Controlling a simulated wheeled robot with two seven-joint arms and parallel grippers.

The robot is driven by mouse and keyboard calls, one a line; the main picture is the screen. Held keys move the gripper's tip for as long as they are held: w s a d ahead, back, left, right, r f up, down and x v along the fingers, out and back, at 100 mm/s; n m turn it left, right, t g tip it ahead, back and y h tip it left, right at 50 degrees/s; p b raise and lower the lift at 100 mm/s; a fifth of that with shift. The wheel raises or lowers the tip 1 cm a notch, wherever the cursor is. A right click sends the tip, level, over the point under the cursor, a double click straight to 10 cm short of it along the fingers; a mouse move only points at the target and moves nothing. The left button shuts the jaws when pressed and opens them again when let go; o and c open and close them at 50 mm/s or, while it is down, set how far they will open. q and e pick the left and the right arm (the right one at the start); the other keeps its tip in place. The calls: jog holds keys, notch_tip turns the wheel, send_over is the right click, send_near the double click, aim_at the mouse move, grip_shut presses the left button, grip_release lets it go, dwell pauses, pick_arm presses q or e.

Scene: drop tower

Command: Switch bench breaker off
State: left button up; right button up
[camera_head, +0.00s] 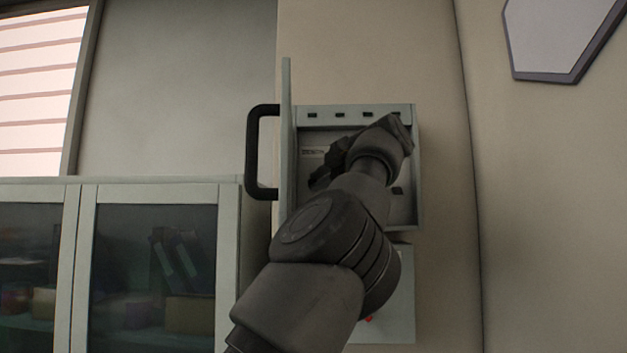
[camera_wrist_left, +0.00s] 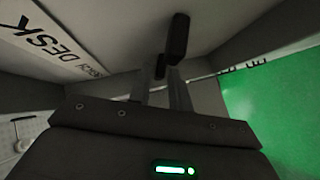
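The pale green breaker box (camera_head: 418,165) hangs on the wall with its door (camera_head: 287,140) swung open to the left. My left arm reaches into it and hides much of the inside. My left gripper (camera_head: 322,172) is in front of the box's left inner part, near a small label. In the left wrist view the gripper's fingers (camera_wrist_left: 162,80) stand close together and look shut. A black lever (camera_wrist_left: 178,38) is right at or just beyond the fingertips; I cannot tell whether they touch. Lettering reading BENCH and DESK (camera_wrist_left: 60,45) shows beside it. My right gripper is not in view.
The door's black handle (camera_head: 253,150) sticks out to the left. A second pale box (camera_head: 400,300) with a red part sits below, partly behind my arm. A glass-fronted cabinet (camera_head: 230,260) stands at the left. A green surface (camera_wrist_left: 275,115) shows at the right in the wrist view.

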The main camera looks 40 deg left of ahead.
pick_arm(q)
jog(key=shift+s+a, duration=0.1)
jog(key=shift+c, duration=0.3)
grip_shut()
notch_tip(320, 180, down, 3)
jog(key=n+t+y+b, duration=0.1)
jog(key=n+y+b, duration=0.2)
jog(key=b, duration=0.6)
jog(key=shift+s+y, duration=0.15)
jog(key=shift+y, duration=0.15)
jog(key=shift+f+n+y+b, duration=0.3)
jog(key=shift+n+y+b, duration=0.5)
jog(key=shift+n+b, duration=0.3)
jog(key=shift+f+n+y+b, duration=0.15)
jog(key=shift+n+y+b, duration=0.4)
jog(key=shift+n+y, duration=0.3)
jog(key=shift+o, duration=0.3)
grip_release()
jog(key=shift+w, duration=0.25)
